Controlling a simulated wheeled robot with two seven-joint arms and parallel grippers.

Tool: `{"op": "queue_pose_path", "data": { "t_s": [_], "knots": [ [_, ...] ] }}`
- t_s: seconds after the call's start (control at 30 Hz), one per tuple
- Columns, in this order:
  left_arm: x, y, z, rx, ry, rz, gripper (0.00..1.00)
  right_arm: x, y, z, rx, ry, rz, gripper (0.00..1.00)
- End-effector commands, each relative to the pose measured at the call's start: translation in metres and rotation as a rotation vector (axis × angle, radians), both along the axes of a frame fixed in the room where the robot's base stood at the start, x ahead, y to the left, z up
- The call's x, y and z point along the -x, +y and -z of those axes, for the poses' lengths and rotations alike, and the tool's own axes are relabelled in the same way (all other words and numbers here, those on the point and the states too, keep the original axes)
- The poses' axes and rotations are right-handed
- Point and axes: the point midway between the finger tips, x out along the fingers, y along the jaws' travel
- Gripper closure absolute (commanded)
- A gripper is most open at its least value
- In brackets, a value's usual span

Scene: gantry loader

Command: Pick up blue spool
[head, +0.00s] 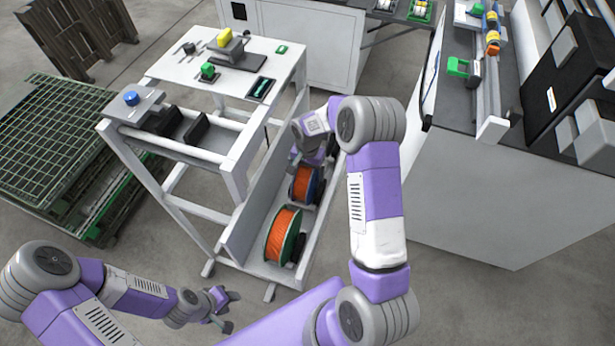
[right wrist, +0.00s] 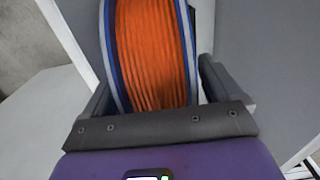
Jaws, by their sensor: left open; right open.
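The blue spool, with blue flanges and orange winding (head: 305,186), stands on edge in the low trough of the white frame. In the right wrist view the spool (right wrist: 150,55) fills the upper middle, between the two fingers. My right gripper (head: 308,160) is open at the spool's far side, with a finger on either side of it; I cannot tell whether they touch it. The right wrist view shows its dark fingers and palm bar (right wrist: 156,90). My left gripper (head: 231,311) is open and empty, low in front of the frame.
A green-flanged spool with orange winding (head: 283,234) stands nearer in the same trough (head: 240,238). The white frame's table top (head: 180,70) rises to the left of it. A grey cabinet (head: 470,195) stands to the right. Floor is clear between them at the front.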

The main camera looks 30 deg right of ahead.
Motion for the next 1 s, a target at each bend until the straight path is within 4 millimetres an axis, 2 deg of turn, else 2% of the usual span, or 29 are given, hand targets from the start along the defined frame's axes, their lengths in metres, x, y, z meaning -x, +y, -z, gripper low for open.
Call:
{"op": "queue_pose_path", "data": {
  "t_s": [0.17,0.67,0.9,1.0],
  "knots": [
    [0.0,0.0001,0.0001,0.0,0.0,0.0,0.57,-0.0002,0.0001,-0.0002,0.001,-0.001,0.0,0.1],
    [-0.0001,0.0001,0.0001,0.0,0.0,0.0,0.57,-0.0002,0.0001,-0.0006,0.001,-0.001,-0.001,0.87],
    [0.0,0.0001,0.0003,0.0,0.0,0.0,0.57,-0.0011,0.0001,-0.0025,0.001,-0.003,-0.001,0.89],
    [0.0,0.0001,0.001,0.0,0.0,0.0,0.57,-0.0016,-0.0001,-0.0094,0.002,-0.006,-0.001,0.89]
  ]
}}
